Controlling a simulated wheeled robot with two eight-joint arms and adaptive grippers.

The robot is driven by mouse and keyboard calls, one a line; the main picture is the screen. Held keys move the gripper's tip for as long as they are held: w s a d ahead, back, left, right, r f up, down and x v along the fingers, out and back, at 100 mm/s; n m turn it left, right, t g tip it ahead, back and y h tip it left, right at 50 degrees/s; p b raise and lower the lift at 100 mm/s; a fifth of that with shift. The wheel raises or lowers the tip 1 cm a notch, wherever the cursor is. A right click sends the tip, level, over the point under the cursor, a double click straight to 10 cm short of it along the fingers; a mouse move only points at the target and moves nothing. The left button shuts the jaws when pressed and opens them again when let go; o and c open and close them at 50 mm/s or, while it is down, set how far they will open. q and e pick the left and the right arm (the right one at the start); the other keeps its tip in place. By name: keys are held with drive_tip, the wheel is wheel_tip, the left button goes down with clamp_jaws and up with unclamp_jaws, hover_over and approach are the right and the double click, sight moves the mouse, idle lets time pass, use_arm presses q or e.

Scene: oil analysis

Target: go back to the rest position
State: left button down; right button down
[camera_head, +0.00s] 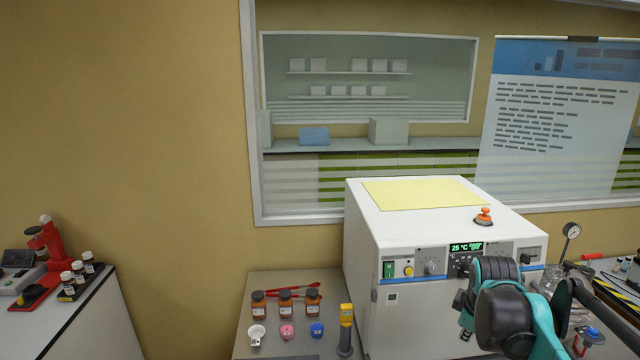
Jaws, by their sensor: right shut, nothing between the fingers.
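My right arm comes in from the lower right, teal and black, in front of the white oven-like machine (372,240). My right gripper (465,334) is partly hidden behind the arm's black joint; its small tip shows against the machine's front, shut and empty. I cannot tell how far it is from the machine's front. My left gripper and left arm are not in view.
A glass vessel with a gauge (572,231) is close right of my arm. A red instrument (52,250) stands far left.

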drive_tip(key=s+a+f+m+t+y+b, duration=0.2)
drive_tip(key=s+a+f+m+b, duration=0.3)
drive_tip(key=s+a+f+m, duration=0.5)
drive_tip(key=s+a+f, duration=0.5)
drive_tip(key=s, duration=0.3)
drive_tip(key=shift+s+a+f+t, duration=0.2)
drive_tip(key=shift+a+t, duration=0.1)
drive_tip(key=shift+t, duration=0.1)
drive_tip(key=shift+d, duration=0.1)
